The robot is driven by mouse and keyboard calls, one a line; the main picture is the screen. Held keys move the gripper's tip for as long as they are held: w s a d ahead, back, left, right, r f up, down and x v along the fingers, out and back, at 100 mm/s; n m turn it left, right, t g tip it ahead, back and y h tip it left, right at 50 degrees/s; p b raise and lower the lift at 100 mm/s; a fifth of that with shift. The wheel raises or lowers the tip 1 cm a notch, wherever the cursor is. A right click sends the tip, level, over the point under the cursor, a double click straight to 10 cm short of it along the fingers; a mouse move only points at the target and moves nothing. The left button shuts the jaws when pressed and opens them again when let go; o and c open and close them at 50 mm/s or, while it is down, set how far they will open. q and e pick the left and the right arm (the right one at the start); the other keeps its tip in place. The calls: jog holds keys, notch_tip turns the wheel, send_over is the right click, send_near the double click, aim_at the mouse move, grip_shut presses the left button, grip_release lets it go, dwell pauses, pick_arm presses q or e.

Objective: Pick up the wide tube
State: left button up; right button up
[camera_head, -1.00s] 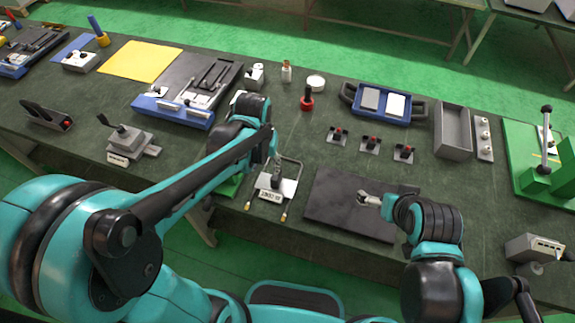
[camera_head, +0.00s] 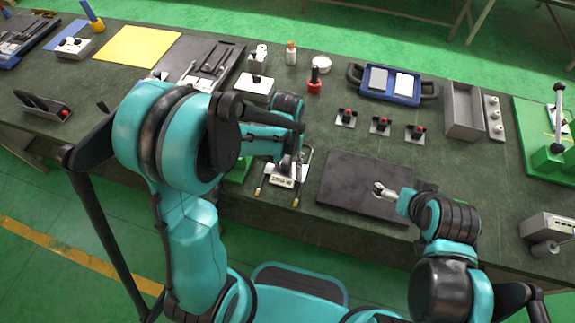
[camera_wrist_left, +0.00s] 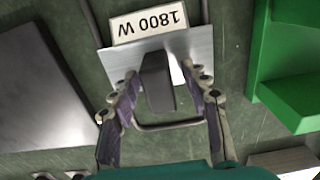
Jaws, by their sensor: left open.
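The wide tube, a thin bent metal tube (camera_wrist_left: 168,126), shows as a U-shaped bend in the left wrist view. It runs at a plate labelled 1800 W (camera_wrist_left: 148,22). In the head view its leg (camera_head: 303,168) shows beside the plate (camera_head: 281,181), with copper-coloured ends towards the table's front edge. My left gripper (camera_wrist_left: 158,75) is open above it, fingers on either side of a dark block (camera_wrist_left: 156,84) at the plate. I cannot tell whether the fingers touch anything. My right gripper (camera_head: 381,190) is over a dark mat (camera_head: 345,180); its jaws are too small to read.
A green block (camera_wrist_left: 285,60) stands close to the right of my left gripper in the wrist view. Several small red-button switches (camera_head: 380,124), a blue tray (camera_head: 372,83) and a grey bin (camera_head: 462,112) lie farther back. A red-based bottle (camera_head: 314,82) stands near the middle.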

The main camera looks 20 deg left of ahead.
pick_arm(q)
jog(key=shift+r, duration=0.1)
grip_shut()
